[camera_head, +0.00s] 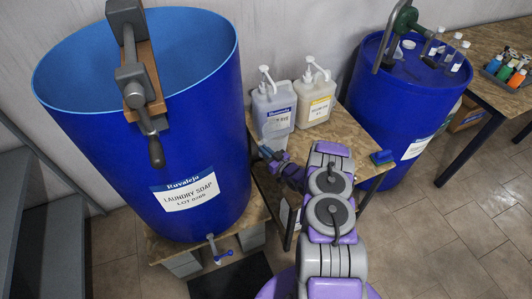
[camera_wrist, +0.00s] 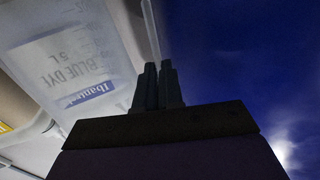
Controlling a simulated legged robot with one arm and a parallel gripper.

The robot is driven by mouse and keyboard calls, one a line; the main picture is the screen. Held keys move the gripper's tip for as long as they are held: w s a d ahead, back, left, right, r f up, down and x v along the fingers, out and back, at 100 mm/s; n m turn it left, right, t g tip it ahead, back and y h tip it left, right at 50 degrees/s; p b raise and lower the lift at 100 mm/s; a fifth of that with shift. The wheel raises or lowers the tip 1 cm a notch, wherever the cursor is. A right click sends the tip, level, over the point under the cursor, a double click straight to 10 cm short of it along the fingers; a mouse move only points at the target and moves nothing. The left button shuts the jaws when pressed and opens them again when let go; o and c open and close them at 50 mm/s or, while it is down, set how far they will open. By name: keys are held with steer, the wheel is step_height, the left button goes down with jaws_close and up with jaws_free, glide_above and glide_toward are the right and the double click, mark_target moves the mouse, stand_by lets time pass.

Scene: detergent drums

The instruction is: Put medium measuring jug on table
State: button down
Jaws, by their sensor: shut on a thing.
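My gripper (camera_head: 268,153) reaches toward the low wooden table (camera_head: 355,135), between the big blue laundry soap drum and the white pump bottles. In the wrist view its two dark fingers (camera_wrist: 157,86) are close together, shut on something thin. A pale, see-through piece (camera_head: 272,138) shows at the fingertips in front of the left pump bottle; it looks like the medium measuring jug, but its outline is unclear. In the wrist view a pale see-through edge runs up beyond the fingers, and the jug's full shape is hidden.
The open laundry soap drum (camera_head: 175,120) stands close at left with a tap (camera_head: 220,252). Two pump bottles, left (camera_head: 273,108) and right (camera_head: 315,98), stand at the table's back. Another blue drum (camera_head: 400,110) stands beyond.

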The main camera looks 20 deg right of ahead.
steer(key=shift+r, duration=0.1)
steer(key=c, duration=1.7)
jaws_free()
steer(key=o, duration=0.4)
steer(key=p+v, duration=0.4)
steer(key=v, duration=0.8)
steer(key=shift+s, duration=0.15)
